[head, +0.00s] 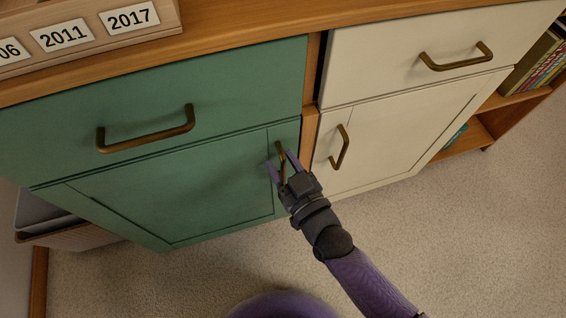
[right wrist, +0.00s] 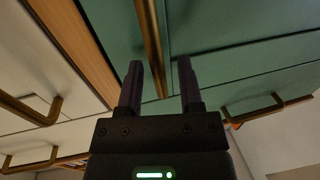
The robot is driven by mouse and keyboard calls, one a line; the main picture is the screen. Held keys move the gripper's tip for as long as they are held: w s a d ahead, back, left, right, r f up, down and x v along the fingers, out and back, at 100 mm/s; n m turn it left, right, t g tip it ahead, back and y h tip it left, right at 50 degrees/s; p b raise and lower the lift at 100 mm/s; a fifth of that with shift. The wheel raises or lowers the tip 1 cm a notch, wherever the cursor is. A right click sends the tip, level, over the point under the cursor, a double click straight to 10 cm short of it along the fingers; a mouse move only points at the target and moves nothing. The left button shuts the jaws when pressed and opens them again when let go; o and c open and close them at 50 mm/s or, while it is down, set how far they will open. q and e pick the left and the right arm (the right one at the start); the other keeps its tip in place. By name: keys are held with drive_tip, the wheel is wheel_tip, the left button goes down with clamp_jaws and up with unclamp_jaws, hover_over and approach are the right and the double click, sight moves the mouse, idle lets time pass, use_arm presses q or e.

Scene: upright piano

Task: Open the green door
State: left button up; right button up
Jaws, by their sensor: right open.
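The green door (head: 180,190) is the lower panel of the green cabinet half and looks shut in the head view. Its upright brass handle (head: 281,156) is near the door's right edge. My right gripper (head: 279,166) is at this handle with its fingers open, one on each side of it in the picture. In the right wrist view the brass handle (right wrist: 151,45) runs down between the two open fingers (right wrist: 158,85), with gaps on both sides. I cannot tell how deep the handle sits between them. My left gripper is not in view.
A green drawer (head: 200,90) with a brass handle is above the door. A cream drawer (head: 370,50) and cream door (head: 385,140) stand to the right. Open shelves with books (head: 545,65) are at far right. The carpet (head: 470,230) in front is clear.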

clamp_jaws()
idle(1.0)
idle(0.4)
